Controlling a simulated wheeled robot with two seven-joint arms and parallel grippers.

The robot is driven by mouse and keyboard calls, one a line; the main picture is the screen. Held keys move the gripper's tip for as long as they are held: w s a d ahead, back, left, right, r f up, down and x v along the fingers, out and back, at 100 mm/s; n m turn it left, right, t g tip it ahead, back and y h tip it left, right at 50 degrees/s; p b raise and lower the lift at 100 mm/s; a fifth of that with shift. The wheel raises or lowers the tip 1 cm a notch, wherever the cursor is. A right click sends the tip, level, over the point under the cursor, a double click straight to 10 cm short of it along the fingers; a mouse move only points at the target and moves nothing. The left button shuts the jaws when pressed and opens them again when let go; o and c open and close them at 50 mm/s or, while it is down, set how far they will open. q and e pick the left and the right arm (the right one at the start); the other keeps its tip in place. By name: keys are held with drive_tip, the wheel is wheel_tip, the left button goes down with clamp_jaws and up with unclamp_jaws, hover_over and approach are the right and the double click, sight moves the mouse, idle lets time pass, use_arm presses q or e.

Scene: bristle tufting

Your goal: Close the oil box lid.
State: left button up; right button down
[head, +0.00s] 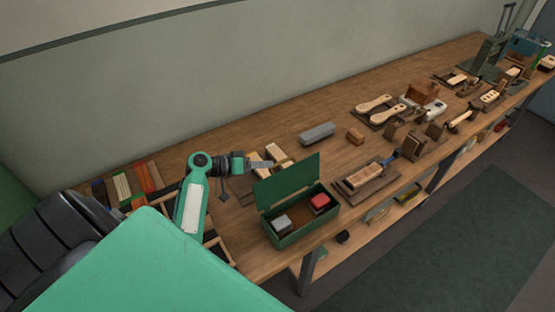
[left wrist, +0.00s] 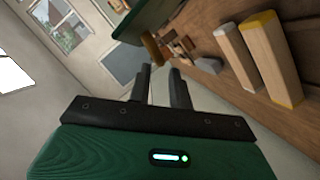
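The green oil box (head: 291,239) stands near the table's front edge. Its green lid (head: 289,183) is open, raised at the box's back side. A grey block (head: 281,222) and a red block (head: 320,202) are inside the box. My left gripper (head: 262,165) is behind and left of the raised lid, at about the height of its upper edge, with no clear contact. A green panel, seemingly the lid (left wrist: 145,18), shows beyond the fingertips there. My right gripper is not in view.
Pale wooden blocks (head: 276,153) lie behind the lid, close to my left gripper. A grey bar (head: 317,133) lies farther back. A brush on a board (head: 365,178) lies right of the box. Several tools and wooden pieces fill the bench's far right.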

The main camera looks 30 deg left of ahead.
sight(280, 163)
use_arm(q)
drive_tip(key=p+x, duration=0.1)
drive_tip(key=x, duration=0.5)
drive_tip(key=shift+d+r, duration=0.1)
drive_tip(key=shift+d, duration=0.1)
drive_tip(key=shift+s, duration=0.15)
drive_tip(key=shift+a, duration=0.1)
clamp_jaws()
